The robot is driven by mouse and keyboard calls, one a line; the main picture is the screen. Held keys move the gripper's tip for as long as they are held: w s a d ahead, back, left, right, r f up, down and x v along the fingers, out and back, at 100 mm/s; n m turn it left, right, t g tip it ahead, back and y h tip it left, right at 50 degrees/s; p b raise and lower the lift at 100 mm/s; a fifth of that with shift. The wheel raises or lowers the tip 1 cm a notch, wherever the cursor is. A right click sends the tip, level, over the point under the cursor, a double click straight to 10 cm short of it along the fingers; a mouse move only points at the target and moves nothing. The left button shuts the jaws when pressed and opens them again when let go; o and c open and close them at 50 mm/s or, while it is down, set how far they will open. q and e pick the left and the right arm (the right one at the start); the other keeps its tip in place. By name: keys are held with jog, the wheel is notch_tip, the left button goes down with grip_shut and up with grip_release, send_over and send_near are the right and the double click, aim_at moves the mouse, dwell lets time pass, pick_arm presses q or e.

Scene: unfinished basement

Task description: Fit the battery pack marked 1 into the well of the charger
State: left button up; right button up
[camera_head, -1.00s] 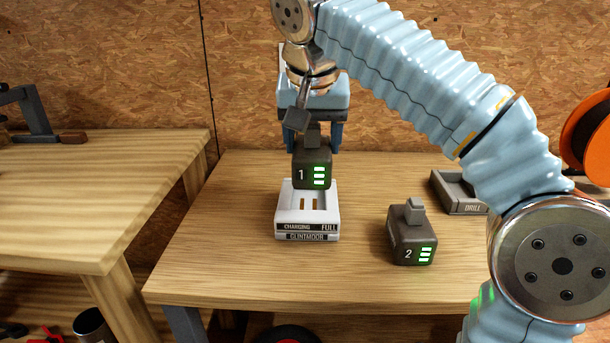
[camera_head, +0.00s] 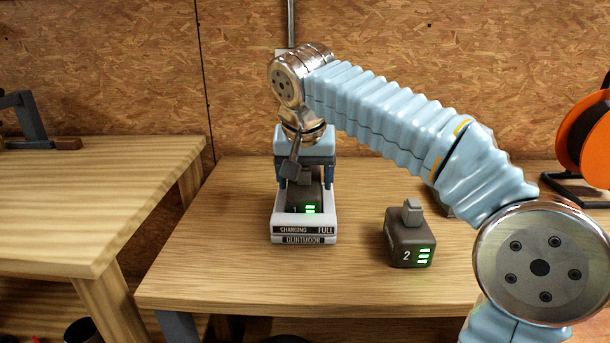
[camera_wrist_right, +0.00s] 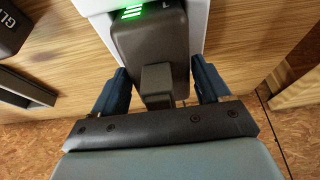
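The dark battery pack marked 1 (camera_head: 306,200) sits upright and low in the white charger (camera_head: 305,231), its lower part hidden behind the charger's front wall. Its green lights show above that wall; they also show in the right wrist view (camera_wrist_right: 132,12). I cannot see the well's floor. My left gripper is not in view.
A second pack marked 2 (camera_head: 408,238) stands on the workbench (camera_head: 220,272) right of the charger. A grey tray is mostly hidden behind my right arm. An orange reel (camera_head: 585,143) stands at the far right. Another wooden table (camera_head: 90,200) is at left.

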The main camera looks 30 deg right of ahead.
aim_at(304, 193)
jog(key=shift+o, duration=1)
jog(key=shift+w+d+f, duration=0.15)
jog(key=shift+w+f, duration=0.1)
jog(key=shift+f, duration=0.05)
jog(key=p+v, duration=0.3)
jog(key=v, duration=0.9)
jog(key=shift+s+r, duration=0.15)
jog(key=shift+r, duration=0.2)
